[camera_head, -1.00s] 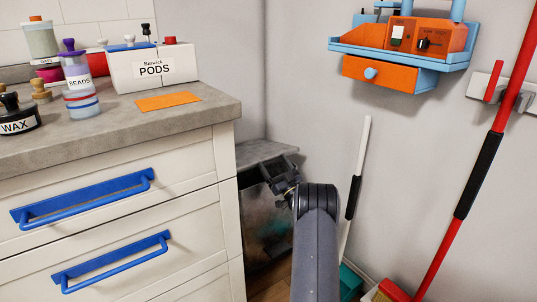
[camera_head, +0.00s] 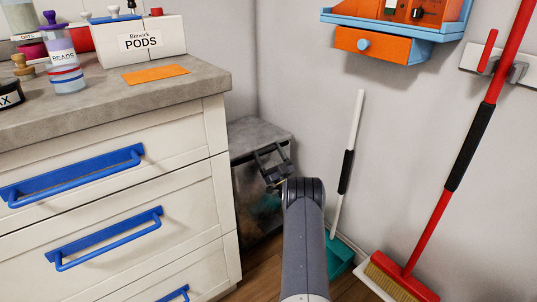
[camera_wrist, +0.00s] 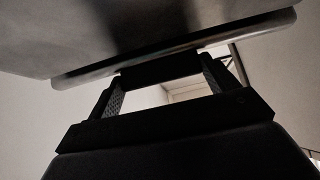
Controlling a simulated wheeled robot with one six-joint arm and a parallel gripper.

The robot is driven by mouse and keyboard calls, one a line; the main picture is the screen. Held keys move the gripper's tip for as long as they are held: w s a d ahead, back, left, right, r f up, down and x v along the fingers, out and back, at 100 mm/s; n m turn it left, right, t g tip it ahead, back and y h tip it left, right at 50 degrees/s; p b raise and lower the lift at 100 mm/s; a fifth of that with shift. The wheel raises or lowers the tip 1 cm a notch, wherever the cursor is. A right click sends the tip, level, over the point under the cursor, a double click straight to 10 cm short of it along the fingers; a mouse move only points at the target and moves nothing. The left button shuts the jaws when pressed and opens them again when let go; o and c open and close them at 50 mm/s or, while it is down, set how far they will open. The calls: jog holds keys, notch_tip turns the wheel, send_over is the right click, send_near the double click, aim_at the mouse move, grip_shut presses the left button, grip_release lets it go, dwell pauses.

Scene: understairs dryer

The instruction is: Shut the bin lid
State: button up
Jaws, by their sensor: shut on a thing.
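The bin (camera_head: 248,215) stands in the corner beyond the counter, with a dark, partly see-through front. Its grey lid (camera_head: 258,134) lies across the top and looks close to level. I cannot tell whether a gap is left under it. My arm hides part of the bin's right side.
A white drawer cabinet (camera_head: 110,200) with blue handles stands close on the left. A teal dustpan (camera_head: 340,256) with a white pole and a red broom (camera_head: 405,275) stand to the right. An orange wall shelf (camera_head: 385,45) hangs above. Some wooden floor is clear in front.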

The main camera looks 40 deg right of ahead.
jog(key=o, duration=1.3)
jog(key=p+v, duration=0.3)
jog(key=v, duration=0.7)
jog(key=shift+s+f, duration=0.2)
jog(key=shift+s, duration=0.15)
jog(key=shift+w+d, duration=0.1)
jog(key=b+x, duration=0.3)
jog(key=x, duration=0.7)
jog(key=shift+w+r, duration=0.15)
jog(key=shift+w, duration=0.1)
jog(key=shift+r, duration=0.6)
jog(key=shift+f, duration=0.15)
